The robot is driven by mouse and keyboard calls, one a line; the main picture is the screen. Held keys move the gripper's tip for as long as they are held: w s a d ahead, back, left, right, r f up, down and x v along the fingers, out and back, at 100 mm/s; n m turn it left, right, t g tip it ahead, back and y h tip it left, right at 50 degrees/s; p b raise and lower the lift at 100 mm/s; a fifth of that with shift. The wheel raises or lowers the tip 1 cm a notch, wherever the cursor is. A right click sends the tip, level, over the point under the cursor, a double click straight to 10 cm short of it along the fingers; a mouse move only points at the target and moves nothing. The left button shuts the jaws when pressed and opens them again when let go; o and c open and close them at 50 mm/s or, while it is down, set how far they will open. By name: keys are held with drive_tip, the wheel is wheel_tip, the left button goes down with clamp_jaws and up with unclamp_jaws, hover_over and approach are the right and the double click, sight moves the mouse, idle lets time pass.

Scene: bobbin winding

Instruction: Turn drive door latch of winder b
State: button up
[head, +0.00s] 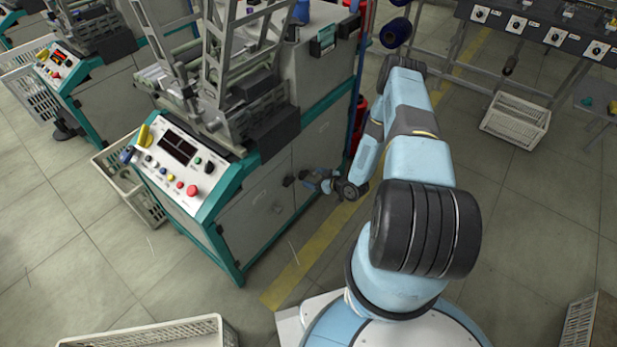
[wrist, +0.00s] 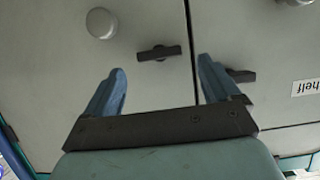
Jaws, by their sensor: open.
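The winder (head: 200,195) stands left of my arm in the head view, with two grey doors on the side facing my gripper (head: 308,178). In the wrist view a dark bar latch (wrist: 158,53) lies level on the left grey door (wrist: 60,70), close to the door seam. My gripper also shows there (wrist: 162,72), open and empty. The latch is just beyond the fingertips, between them in the picture; no contact shows. A second dark latch (wrist: 241,76) is on the right door, partly behind the right finger. Which latch is the drive door's I cannot read.
A round grey knob (wrist: 101,23) sits on the left door. A label ending in "helf" (wrist: 306,87) is on the right door. Red objects (head: 356,125) stand beside the winder's far corner. Grey floor with a yellow line (head: 305,258) is clear in front of the doors.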

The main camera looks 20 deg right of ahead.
sight(305, 175)
drive_tip(key=shift+x, duration=1.7)
drive_tip(key=shift+d, duration=0.1)
drive_tip(key=shift+c, duration=0.2)
drive_tip(key=c, duration=0.9)
drive_tip(key=shift+a, duration=0.2)
drive_tip(key=shift+c, duration=0.6)
drive_tip(key=shift+d, duration=0.1)
